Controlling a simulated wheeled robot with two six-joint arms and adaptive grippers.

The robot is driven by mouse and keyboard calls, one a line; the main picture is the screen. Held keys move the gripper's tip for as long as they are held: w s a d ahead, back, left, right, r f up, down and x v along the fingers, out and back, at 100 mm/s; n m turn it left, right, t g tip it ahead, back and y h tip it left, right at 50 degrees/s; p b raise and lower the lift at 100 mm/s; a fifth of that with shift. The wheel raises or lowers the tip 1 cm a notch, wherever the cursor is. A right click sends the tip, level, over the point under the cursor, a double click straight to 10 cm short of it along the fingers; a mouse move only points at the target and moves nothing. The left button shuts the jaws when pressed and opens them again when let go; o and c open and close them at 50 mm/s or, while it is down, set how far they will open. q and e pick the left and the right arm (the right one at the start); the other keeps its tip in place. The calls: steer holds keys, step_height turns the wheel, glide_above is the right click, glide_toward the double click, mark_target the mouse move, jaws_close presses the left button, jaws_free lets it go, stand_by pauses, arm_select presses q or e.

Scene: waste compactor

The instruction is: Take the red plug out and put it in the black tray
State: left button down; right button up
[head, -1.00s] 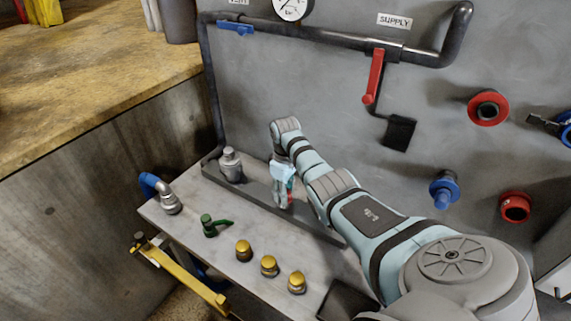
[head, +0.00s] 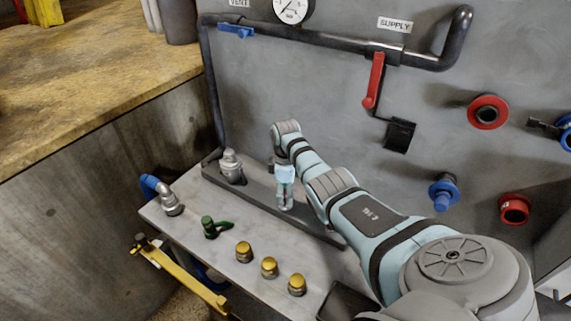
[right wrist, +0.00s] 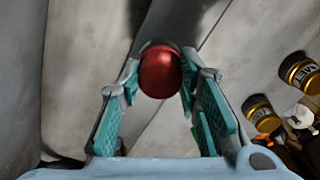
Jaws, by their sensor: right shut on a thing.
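The red plug (right wrist: 160,72) shows in the right wrist view as a rounded red end between my right fingertips (right wrist: 158,82). My right gripper (head: 285,203) is shut on it. In the head view the gripper points down over a long dark tray (head: 312,228) along the foot of the grey panel, and the plug is mostly hidden by the fingers. The dark tray also shows behind the plug in the right wrist view (right wrist: 178,18). I cannot tell whether the plug touches the tray. My left gripper is out of view.
A silver fitting (head: 231,166) stands at the tray's left end. A blue-ended elbow (head: 162,194), a green valve (head: 212,228) and brass caps (head: 269,267) stand on the pale bench. Red sockets (head: 488,111) and a red lever (head: 374,80) are on the panel.

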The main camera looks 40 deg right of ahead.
steer(key=n, duration=0.4)
steer(key=shift+n, duration=0.5)
steer(key=shift+w+n, duration=0.1)
steer(key=shift+n, duration=1)
steer(key=n, duration=0.8)
steer(key=o, duration=1.3)
steer(key=shift+w+a, duration=0.1)
steer(key=shift+c, duration=0.2)
steer(key=shift+c, duration=0.4)
